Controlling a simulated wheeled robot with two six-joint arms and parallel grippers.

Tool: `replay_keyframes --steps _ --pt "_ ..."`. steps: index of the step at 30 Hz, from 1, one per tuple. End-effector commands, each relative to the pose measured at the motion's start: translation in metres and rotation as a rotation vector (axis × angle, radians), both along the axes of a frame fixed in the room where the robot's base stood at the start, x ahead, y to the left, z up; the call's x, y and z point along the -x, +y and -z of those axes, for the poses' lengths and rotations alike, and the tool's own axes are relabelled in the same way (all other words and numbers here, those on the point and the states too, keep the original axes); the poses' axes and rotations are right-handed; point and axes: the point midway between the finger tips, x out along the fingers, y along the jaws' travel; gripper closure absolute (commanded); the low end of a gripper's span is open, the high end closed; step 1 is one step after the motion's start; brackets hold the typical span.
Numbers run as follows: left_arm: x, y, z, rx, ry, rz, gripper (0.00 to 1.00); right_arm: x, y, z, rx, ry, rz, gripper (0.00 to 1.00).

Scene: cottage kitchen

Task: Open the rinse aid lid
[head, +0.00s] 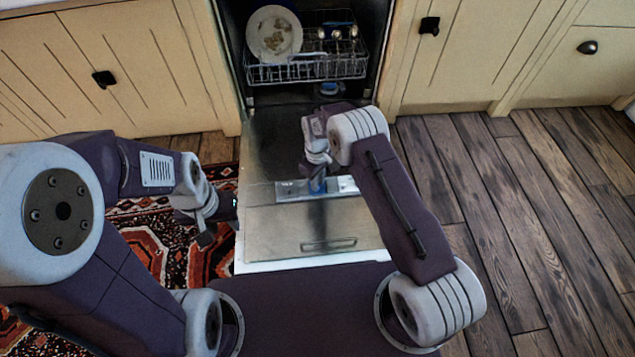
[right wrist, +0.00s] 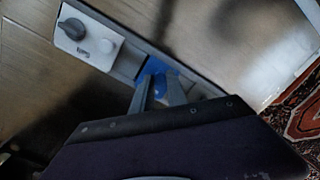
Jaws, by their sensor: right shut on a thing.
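The dispenser panel (head: 345,186) is a pale strip set in the inner face of the lowered dishwasher door. The blue rinse aid lid (head: 317,186) is near its middle, partly hidden by my right gripper. In the right wrist view, the lid (right wrist: 155,68) is at the fingertips of my right gripper (right wrist: 158,84), which is shut on it. I cannot tell whether the lid is raised. My left gripper (head: 221,225) is open and empty, beside the door's left edge.
The dishwasher door (head: 280,230) lies open before me. The rack (head: 310,70) behind holds a plate (head: 274,33) and other dishes. The panel also carries a dark dial (right wrist: 72,29) and a white button (right wrist: 103,46). Wooden floor (head: 520,200) is clear at the right; a patterned rug (head: 140,225) lies left.

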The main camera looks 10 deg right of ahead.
Motion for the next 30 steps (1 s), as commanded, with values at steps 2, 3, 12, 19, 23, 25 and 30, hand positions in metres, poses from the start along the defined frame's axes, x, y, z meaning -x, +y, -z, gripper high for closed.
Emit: replay_keyframes --steps 2,3,12,19,23,25,30 --pt "0.0 0.0 0.01 0.0 0.0 0.0 0.64 -0.005 0.0 0.004 -0.001 0.04 0.001 1.0" --pt "0.0 0.0 0.015 0.0 0.0 0.0 0.64 -0.007 0.0 0.004 -0.002 0.064 0.0 1.0" --pt "0.0 0.0 0.045 0.0 0.0 0.0 0.64 -0.012 0.0 -0.002 -0.003 0.173 0.001 1.0" --pt "0.0 0.0 0.045 0.0 0.0 0.0 0.64 -0.011 -0.001 -0.007 -0.003 0.192 -0.001 1.0" --pt "0.0 0.0 0.045 0.0 0.0 0.0 0.64 -0.011 -0.001 -0.007 -0.002 0.191 -0.001 1.0" --pt "0.0 0.0 0.045 0.0 0.0 0.0 0.64 -0.011 -0.001 -0.008 -0.002 0.191 -0.001 0.79" --pt "0.0 0.0 0.045 0.0 0.0 0.0 0.64 -0.011 0.0 -0.008 -0.003 0.192 -0.001 0.6"
